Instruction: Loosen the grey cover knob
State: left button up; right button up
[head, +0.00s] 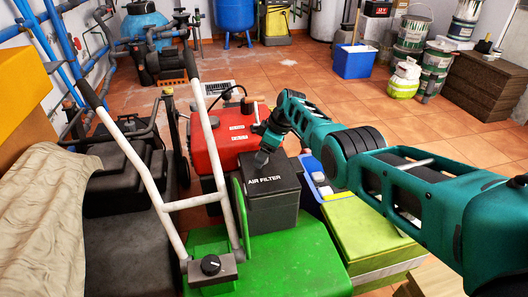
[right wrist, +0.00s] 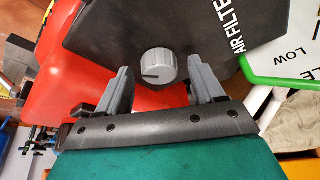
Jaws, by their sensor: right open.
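The grey cover knob (right wrist: 158,67) is a round ribbed knob with a dark line across its face. It sits on the black air filter cover (right wrist: 100,32), which in the head view is the black box lettered AIR FILTER (head: 272,208). My right gripper (head: 262,160) is at the far side of this box. In the right wrist view its fingers (right wrist: 157,74) are open, one on each side of the knob, with a visible gap on both sides. I cannot tell whether the fingertips reach around it in depth. The knob is hidden in the head view. My left gripper is not in view.
The box stands on a green machine (head: 290,262) with a white handle frame (head: 165,205) to the left. A red tank (head: 232,135) is close behind. A yellow-green box (head: 365,240) stands to the right, under my right arm. Open tiled floor lies beyond.

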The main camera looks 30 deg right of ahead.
jog(key=shift+r, duration=0.1)
jog(key=shift+r+p, duration=0.25)
jog(key=shift+p, duration=0.15)
pick_arm(q)
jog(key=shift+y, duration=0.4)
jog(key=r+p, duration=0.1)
jog(key=p, duration=0.1)
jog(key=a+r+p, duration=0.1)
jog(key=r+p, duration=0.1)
jog(key=p, duration=0.1)
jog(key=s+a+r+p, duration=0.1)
jog(key=p, duration=0.1)
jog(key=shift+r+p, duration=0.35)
pick_arm(e)
jog(key=v, duration=1.2)
jog(key=shift+s+d, duration=0.15)
jog(key=shift+c, duration=0.4)
